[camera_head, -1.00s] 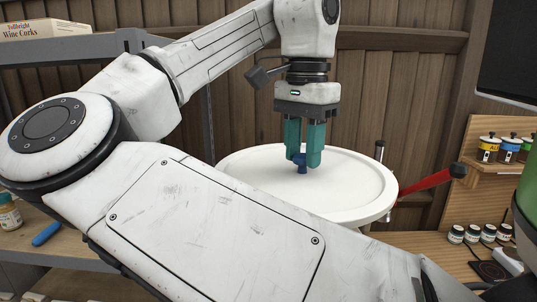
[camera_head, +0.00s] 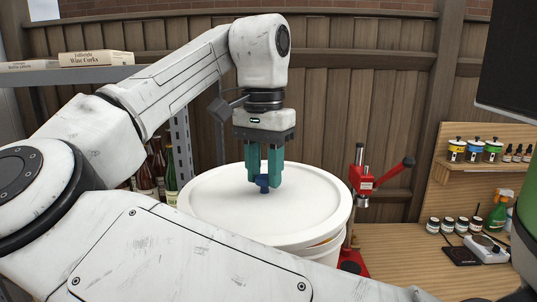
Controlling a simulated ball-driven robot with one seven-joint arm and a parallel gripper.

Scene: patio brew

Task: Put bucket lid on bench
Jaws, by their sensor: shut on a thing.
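The bucket lid (camera_head: 215,200) is a wide white disc with a raised rim and a small blue piece (camera_head: 263,188) at its middle. My gripper (camera_head: 264,180) points straight down with its green fingers shut on that blue piece. The lid looks about level. A white bucket (camera_head: 325,253) shows just below the lid's right edge, with a small orange patch near its top; I cannot tell whether lid and bucket touch. The wooden bench (camera_head: 405,250) lies to the right, behind the lid. My arm hides the lid's front left edge and most of the bucket.
A red lever press (camera_head: 361,180) stands on the bench close to the lid's right side. Several small jars (camera_head: 455,225), a scale (camera_head: 487,248) and a green spray bottle (camera_head: 497,213) sit farther right. Bottles (camera_head: 170,175) stand behind left. Bare bench shows between press and jars.

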